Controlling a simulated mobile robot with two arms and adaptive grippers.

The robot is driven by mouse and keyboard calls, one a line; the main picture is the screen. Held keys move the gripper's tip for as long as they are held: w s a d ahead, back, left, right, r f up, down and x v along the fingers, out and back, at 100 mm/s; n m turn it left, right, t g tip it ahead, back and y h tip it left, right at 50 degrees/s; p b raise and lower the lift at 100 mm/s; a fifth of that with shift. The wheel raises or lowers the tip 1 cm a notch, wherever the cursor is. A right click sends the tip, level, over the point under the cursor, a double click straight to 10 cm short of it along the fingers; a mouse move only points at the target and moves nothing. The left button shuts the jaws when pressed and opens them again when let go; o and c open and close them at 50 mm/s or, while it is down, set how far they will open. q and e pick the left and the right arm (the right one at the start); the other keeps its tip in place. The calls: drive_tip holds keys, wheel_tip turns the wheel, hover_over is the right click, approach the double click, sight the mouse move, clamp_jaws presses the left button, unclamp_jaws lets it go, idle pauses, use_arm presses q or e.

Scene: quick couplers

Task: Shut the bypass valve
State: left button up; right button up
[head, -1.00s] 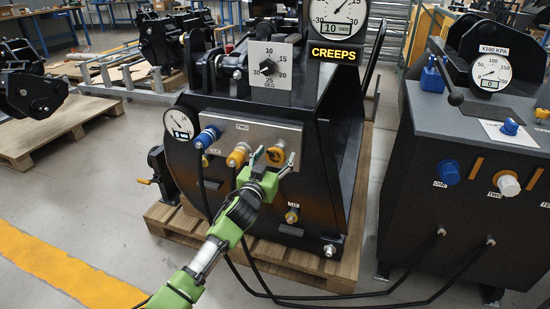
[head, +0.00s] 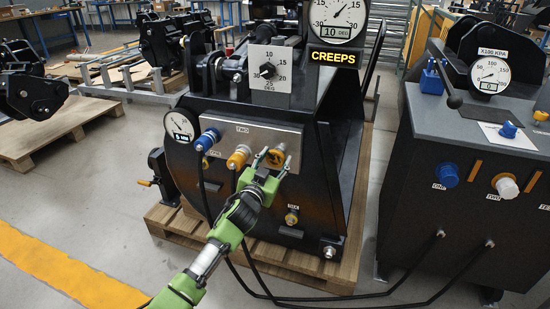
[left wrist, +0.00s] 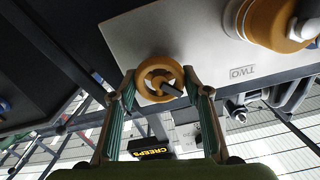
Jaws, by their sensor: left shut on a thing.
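The orange round valve knob (head: 276,157) sits at the right end of the silver panel (head: 262,132) on the dark machine. In the left wrist view the knob (left wrist: 153,79) shows as a ring with a dark pin across its middle. My left gripper (head: 270,165) is shut on this knob, one finger on each side of it. The left wrist view shows the fingers (left wrist: 160,98) flanking the knob's rim. No label for the bypass can be read. My right gripper is not in view.
A blue coupler (head: 208,138) and a yellow coupler (head: 238,157) stick out of the panel left of the knob. A brass fitting (head: 291,217) is lower down. Hoses hang below to the grey console (head: 455,190) at right. A "CREEPS" sign (head: 337,58) is above.

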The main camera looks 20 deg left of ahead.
use_arm(q)
drive_tip(key=shift+m, duration=0.9)
drive_tip(key=m+p, duration=0.1)
drive_tip(key=m, duration=0.2)
drive_tip(key=shift+m, duration=0.3)
drive_tip(key=shift+d+m+p, duration=0.1)
drive_tip(key=shift+m+p, duration=0.25)
drive_tip(key=shift+m, duration=1.15)
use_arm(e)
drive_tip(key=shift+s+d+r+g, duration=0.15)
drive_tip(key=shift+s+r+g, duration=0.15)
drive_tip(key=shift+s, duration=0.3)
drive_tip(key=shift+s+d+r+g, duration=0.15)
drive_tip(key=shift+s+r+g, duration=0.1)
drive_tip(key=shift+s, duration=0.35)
use_arm(q)
drive_tip(key=shift+f, duration=0.1)
drive_tip(key=o, duration=1.1)
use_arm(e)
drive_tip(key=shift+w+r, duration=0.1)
